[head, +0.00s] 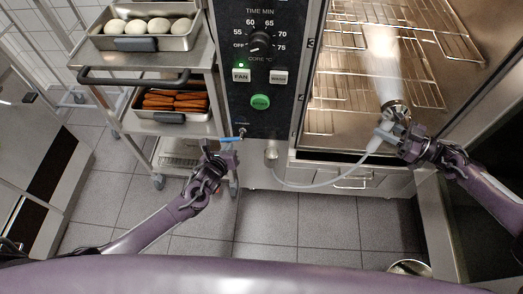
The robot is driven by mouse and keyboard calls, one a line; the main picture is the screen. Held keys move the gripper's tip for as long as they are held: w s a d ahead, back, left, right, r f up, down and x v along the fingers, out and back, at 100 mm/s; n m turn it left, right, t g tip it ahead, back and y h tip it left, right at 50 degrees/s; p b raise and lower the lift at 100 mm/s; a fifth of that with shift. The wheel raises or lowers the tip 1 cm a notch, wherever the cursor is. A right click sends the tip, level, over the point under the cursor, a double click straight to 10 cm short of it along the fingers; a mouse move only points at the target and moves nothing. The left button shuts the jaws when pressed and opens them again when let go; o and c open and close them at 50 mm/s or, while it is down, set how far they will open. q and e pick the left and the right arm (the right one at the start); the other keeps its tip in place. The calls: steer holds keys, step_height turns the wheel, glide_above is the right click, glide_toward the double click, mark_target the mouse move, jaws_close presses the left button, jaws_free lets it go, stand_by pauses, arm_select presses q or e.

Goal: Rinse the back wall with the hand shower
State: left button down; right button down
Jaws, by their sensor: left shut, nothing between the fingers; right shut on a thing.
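The hand shower (375,143) is in my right gripper (403,140), which is shut on it at the oven's open front. Its round head (396,110) faces into the chamber. A pale, widening spray (382,60) runs from the head towards the back wall, across the wire racks (345,75). The back wall is largely hidden behind spray and racks. A grey hose (310,184) hangs in a curve from the shower to a fitting (271,155) below the control panel. My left gripper (222,148) is shut and empty, close to the blue tap lever (231,139); I cannot tell whether they touch.
The control panel (262,60) has a dial and buttons, with a green light lit near FAN.

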arm_select(q)
steer(key=shift+r, duration=0.15)
steer(key=shift+a+r+m+y, duration=0.3)
steer(key=shift+r+y, duration=0.2)
steer(key=shift+r, duration=0.2)
steer(key=shift+f, duration=0.1)
steer(key=s+r, duration=0.1)
steer(key=s, duration=0.8)
steer(key=shift+s+r, duration=0.15)
steer(key=shift+s, duration=0.05)
stand_by(0.5)
